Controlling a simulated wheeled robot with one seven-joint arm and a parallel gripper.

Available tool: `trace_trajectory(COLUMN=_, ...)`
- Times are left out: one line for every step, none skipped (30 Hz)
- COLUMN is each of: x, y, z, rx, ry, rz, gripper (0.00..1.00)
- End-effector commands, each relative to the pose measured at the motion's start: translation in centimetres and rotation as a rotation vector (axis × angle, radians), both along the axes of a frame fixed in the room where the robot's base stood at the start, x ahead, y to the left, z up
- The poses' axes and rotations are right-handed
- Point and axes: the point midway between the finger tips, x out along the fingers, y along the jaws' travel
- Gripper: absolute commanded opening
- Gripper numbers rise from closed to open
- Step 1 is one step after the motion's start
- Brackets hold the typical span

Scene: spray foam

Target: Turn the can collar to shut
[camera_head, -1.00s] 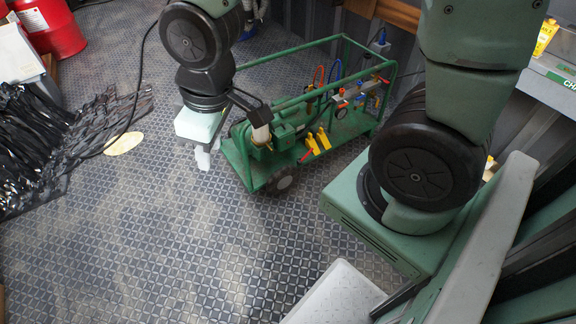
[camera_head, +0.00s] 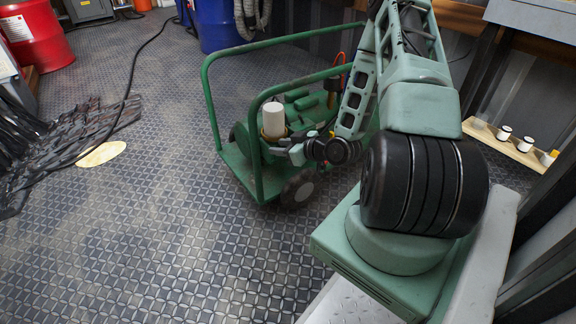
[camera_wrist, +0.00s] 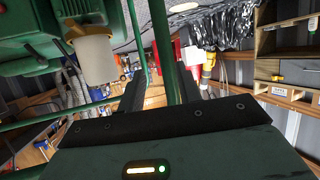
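The can (camera_head: 273,118) is a pale cylinder standing on the green machine in the cart, with a thin yellowish collar (camera_head: 265,137) around its lower end. In the wrist view the can (camera_wrist: 96,58) is at upper left, turned over in the picture, with the yellowish collar (camera_wrist: 87,30) above it. The can is left of the fingers there, outside the gap. In the head view my gripper is small, low and right of the can; I cannot tell whether it touches anything.
The cart's green tube frame (camera_head: 208,100) stands around the machine, and rails cross close to my fingers in the wrist view. A black cable (camera_head: 130,75) and dark strips lie on the floor at left. A shelf (camera_head: 505,145) with small pots is at right. The front floor is clear.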

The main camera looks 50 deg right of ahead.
Motion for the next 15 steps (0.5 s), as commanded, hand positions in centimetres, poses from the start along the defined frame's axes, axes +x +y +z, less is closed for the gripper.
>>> trace_trajectory(x=-1.4, y=-1.6, z=-4.2, rx=0.021, ry=-0.053, rz=-0.06, gripper=0.34)
trace_trajectory(x=-2.1, y=-2.3, z=-5.1, rx=0.029, ry=-0.09, rz=-0.089, gripper=0.34)
trace_trajectory(x=-3.1, y=-3.3, z=-6.3, rx=0.036, ry=-0.137, rz=-0.128, gripper=0.34)
trace_trajectory(x=-3.7, y=-3.9, z=-7.1, rx=0.04, ry=-0.17, rz=-0.157, gripper=0.34)
trace_trajectory(x=-4.4, y=-4.5, z=-7.8, rx=0.045, ry=-0.201, rz=-0.185, gripper=0.34)
trace_trajectory(x=-5.3, y=-5.2, z=-8.6, rx=0.049, ry=-0.241, rz=-0.219, gripper=0.34)
trace_trajectory(x=-5.9, y=-5.6, z=-9.1, rx=0.051, ry=-0.267, rz=-0.244, gripper=0.34)
trace_trajectory(x=-6.5, y=-6.0, z=-9.5, rx=0.053, ry=-0.291, rz=-0.266, gripper=0.34)
trace_trajectory(x=-7.1, y=-6.5, z=-10.0, rx=0.056, ry=-0.319, rz=-0.293, gripper=0.34)
trace_trajectory(x=-7.6, y=-6.7, z=-10.3, rx=0.056, ry=-0.336, rz=-0.308, gripper=0.34)
trace_trajectory(x=-7.9, y=-7.0, z=-10.5, rx=0.057, ry=-0.352, rz=-0.324, gripper=0.34)
trace_trajectory(x=-8.3, y=-7.2, z=-10.6, rx=0.057, ry=-0.368, rz=-0.338, gripper=0.34)
trace_trajectory(x=-8.6, y=-7.3, z=-10.7, rx=0.057, ry=-0.378, rz=-0.347, gripper=0.34)
trace_trajectory(x=-8.7, y=-7.4, z=-10.8, rx=0.057, ry=-0.384, rz=-0.354, gripper=0.34)
trace_trajectory(x=-8.7, y=-7.6, z=-10.8, rx=0.056, ry=-0.392, rz=-0.359, gripper=0.34)
